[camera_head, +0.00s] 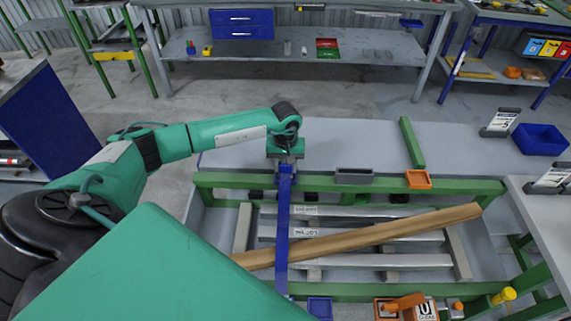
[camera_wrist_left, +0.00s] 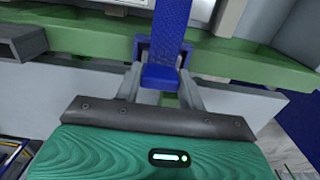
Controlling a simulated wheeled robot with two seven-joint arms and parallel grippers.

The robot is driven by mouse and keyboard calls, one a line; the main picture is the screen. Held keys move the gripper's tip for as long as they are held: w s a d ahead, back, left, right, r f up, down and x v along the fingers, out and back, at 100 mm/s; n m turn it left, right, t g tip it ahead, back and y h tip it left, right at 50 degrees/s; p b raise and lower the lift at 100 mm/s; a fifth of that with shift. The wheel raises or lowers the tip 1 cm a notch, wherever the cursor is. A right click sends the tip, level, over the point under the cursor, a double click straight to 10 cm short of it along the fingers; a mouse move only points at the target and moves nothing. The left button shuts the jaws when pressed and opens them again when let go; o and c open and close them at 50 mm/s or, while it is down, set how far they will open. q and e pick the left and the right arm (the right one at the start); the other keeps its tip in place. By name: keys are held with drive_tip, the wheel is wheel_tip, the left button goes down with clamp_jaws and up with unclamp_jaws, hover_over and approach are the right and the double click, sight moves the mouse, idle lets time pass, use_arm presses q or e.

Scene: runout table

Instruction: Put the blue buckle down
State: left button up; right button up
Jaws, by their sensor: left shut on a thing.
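My left gripper (camera_head: 285,170) is shut on the blue buckle (camera_wrist_left: 160,77) at the end of a blue strap. In the left wrist view the left gripper (camera_wrist_left: 160,92) has one finger on each side of the buckle, just by the green rail. The blue strap (camera_head: 282,225) runs from the gripper toward the front of the rack, over a long wooden beam (camera_head: 380,233). In the head view the buckle is mostly hidden by the gripper. I cannot tell whether it touches the rail. My right gripper is not in view.
A green rail (camera_head: 460,187) crosses behind the beam and metal bars. A grey bin (camera_head: 354,176) and an orange tray (camera_head: 418,180) sit along it, right of the gripper. The grey tabletop (camera_head: 345,140) behind is mostly clear. A blue bin (camera_head: 540,139) stands far right.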

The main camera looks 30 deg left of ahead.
use_arm(q)
drive_tip(key=shift+f, duration=0.35)
drive_tip(key=shift+f+b, duration=0.15)
drive_tip(key=shift+b, duration=0.15)
drive_tip(key=o, duration=1.1)
